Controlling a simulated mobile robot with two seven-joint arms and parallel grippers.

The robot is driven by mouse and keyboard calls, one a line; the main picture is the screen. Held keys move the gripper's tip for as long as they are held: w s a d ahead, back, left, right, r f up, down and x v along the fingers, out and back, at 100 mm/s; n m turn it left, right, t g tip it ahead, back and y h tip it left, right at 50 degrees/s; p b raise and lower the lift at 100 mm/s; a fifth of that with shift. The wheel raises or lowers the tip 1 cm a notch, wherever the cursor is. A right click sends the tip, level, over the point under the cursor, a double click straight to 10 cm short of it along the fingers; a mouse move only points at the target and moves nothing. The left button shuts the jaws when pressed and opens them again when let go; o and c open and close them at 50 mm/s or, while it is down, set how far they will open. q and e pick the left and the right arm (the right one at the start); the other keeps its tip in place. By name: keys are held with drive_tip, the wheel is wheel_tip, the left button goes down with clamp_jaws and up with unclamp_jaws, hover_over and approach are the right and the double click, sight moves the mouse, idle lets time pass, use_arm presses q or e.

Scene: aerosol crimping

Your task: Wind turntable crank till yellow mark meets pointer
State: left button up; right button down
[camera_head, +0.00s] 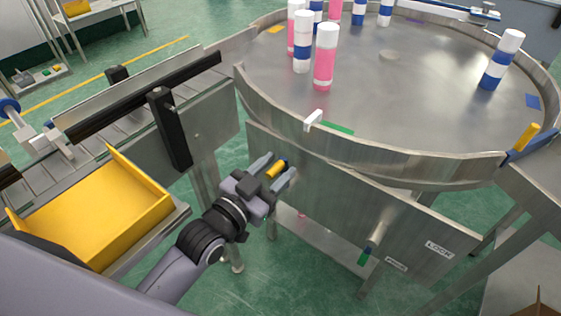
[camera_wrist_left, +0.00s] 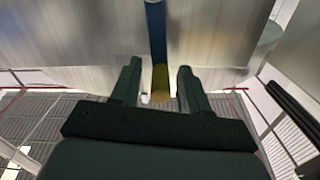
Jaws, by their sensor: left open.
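The round steel turntable (camera_head: 420,85) carries a yellow mark (camera_head: 276,29) at its far left edge and a green mark (camera_head: 337,128) at its near edge. A small white block (camera_head: 313,118), apparently the pointer, sits on the near rim, beside the green mark. The crank's yellow handle (camera_head: 277,168) sticks out below the rim; its blue arm (camera_wrist_left: 156,30) shows in the left wrist view. My left gripper (camera_head: 276,166) is open, with its fingers on either side of the yellow handle (camera_wrist_left: 160,82). Finger contact cannot be told. My right gripper is out of view.
Several pink and blue cans with white caps (camera_head: 325,60) stand on the turntable. A yellow tray (camera_head: 100,210) and a conveyor lie left of my arm. A green-handled lever (camera_head: 365,255) is on the front panel, near a LOCK label (camera_head: 439,249).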

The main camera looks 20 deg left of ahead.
use_arm(q)
drive_tip(key=shift+x, duration=1.05)
clamp_jaws()
